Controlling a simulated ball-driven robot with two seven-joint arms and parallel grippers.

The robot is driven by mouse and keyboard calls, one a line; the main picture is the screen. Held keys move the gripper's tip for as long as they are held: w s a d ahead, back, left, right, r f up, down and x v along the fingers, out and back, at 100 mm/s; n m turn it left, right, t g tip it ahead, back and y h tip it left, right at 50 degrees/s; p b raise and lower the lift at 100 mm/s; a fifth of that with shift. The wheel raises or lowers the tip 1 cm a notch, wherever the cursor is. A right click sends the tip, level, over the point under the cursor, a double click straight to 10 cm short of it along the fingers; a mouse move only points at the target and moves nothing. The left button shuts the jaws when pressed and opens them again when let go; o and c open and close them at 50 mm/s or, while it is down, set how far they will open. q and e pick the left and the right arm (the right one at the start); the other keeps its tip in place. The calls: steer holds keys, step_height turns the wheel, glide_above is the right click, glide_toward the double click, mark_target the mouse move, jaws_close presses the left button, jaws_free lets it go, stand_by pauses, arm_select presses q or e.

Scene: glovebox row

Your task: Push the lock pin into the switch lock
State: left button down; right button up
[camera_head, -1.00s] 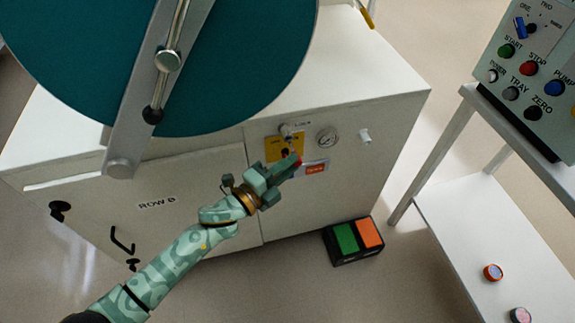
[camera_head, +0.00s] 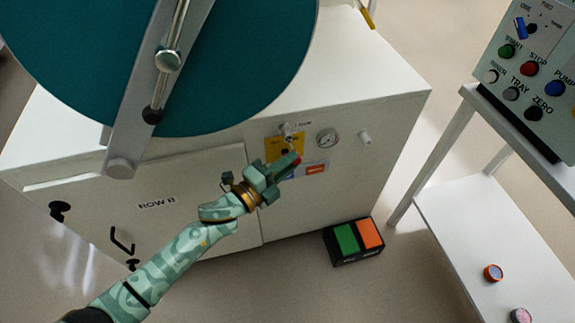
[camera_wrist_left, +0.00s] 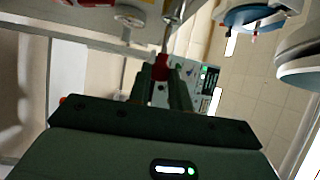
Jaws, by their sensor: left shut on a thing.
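The lock pin's red head (camera_head: 298,161) is between my left gripper's (camera_head: 293,163) fingertips, in front of the cabinet's yellow switch plate (camera_head: 271,149). In the left wrist view the gripper (camera_wrist_left: 161,72) is shut on the red head (camera_wrist_left: 160,64), and a thin shaft runs up from it towards a shiny metal part (camera_wrist_left: 174,10). The switch lock (camera_head: 289,130) is a small metal fitting at the top of the plate, just above the fingertips. I cannot tell whether the pin's tip touches the lock. My right gripper is not in view.
A gauge (camera_head: 327,138) and a white peg (camera_head: 365,136) sit right of the plate. A large teal disc (camera_head: 240,60) with a metal bar overhangs the cabinet. A green and orange pedal box (camera_head: 353,241) lies on the floor. A control panel (camera_head: 545,75) stands right.

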arm_select(q)
steer(key=shift+w+a+b, duration=0.25)
steer(key=shift+w+a, duration=0.05)
steer(key=shift+w, duration=0.65)
steer(key=shift+w+a+b, duration=0.25)
steer(key=shift+w+a, duration=0.05)
steer(key=shift+w, duration=0.65)
steer(key=c, duration=1.2)
jaws_free()
steer(key=p+v, duration=0.3)
steer(key=v, duration=1.3)
steer(key=shift+s+a+f, duration=0.1)
steer(key=shift+a, duration=0.05)
